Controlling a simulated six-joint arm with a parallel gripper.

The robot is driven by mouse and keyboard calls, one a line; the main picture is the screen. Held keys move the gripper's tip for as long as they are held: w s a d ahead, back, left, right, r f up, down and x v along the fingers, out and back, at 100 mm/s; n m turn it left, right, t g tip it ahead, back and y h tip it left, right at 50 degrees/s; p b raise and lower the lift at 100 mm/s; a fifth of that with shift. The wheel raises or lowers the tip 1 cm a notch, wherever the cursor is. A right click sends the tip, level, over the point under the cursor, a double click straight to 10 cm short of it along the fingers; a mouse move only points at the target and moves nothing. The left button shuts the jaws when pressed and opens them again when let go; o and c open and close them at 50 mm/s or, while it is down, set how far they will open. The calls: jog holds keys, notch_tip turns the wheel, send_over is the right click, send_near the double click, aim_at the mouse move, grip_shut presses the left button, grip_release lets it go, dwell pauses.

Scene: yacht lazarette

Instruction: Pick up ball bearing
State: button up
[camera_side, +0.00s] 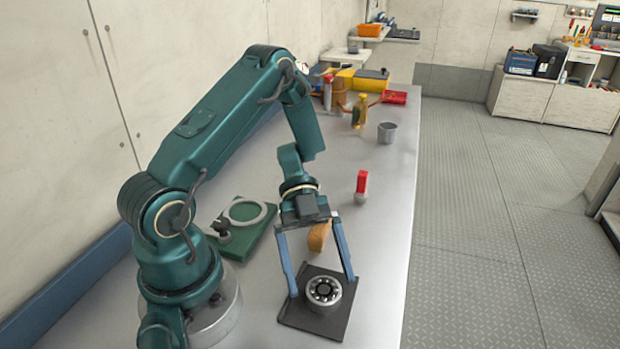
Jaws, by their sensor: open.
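The ball bearing (323,292) is a grey metal ring with a dark centre and small balls around it. It lies on a black square pad (310,324) on the grey bench, near the front of the picture. My gripper (322,288) points down over it and is open. One blue finger is to the left of the bearing and the other to the right. The right finger's tip is close to the bearing's upper right side. I cannot tell whether either finger touches it or how high the tips are above the pad.
An orange-brown object (319,237) stands just behind the fingers. A green plate with a ring (244,218) lies to the left. A red-topped item (361,186), a grey cup (387,132) and several tools stand farther back. The bench's right edge (407,230) is near.

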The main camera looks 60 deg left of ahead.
jog(key=shift+x, duration=0.85)
grip_shut()
jog(key=shift+r, duration=0.2)
